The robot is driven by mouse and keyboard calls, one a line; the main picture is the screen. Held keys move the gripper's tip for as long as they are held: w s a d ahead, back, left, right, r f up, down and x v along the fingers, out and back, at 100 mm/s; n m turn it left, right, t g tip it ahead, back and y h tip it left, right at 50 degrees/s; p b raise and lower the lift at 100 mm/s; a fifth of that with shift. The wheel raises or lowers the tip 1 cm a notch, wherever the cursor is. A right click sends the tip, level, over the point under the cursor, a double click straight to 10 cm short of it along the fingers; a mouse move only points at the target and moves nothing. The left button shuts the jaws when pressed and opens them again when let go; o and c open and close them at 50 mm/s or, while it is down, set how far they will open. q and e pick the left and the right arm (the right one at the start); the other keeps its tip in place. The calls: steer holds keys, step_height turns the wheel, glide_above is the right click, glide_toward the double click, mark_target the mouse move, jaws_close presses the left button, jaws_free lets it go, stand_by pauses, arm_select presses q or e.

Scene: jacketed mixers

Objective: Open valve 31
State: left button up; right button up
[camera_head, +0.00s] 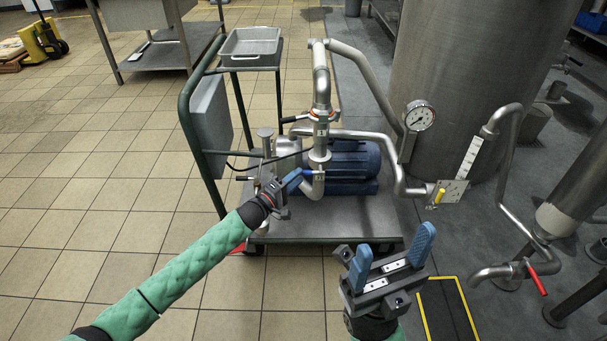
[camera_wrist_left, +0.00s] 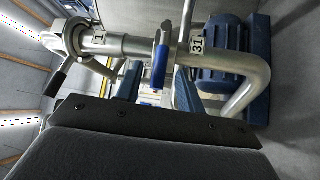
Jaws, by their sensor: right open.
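Valve 31 sits on the steel pipe, with its number plate (camera_wrist_left: 197,45) readable in the left wrist view. Its blue lever (camera_wrist_left: 160,65) points toward my wrist camera. In the head view the blue lever (camera_head: 308,173) shows just right of my left gripper (camera_head: 291,182). In the left wrist view the gripper's blue fingers (camera_wrist_left: 158,88) stand apart, one on each side of the lever. I cannot tell whether either finger touches it. My right gripper (camera_head: 392,268) is open and empty in front of the cart.
The pipe and blue motor (camera_head: 352,165) stand on a green-framed cart (camera_head: 330,226). A pressure gauge (camera_head: 419,116) is on the tank (camera_head: 470,80). A yellow handle (camera_head: 439,196) and red lever (camera_head: 537,280) are to the right.

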mark_target(309, 173)
arm_select(q)
steer(key=shift+x, duration=1.95)
steer(key=shift+c, duration=0.2)
jaws_close()
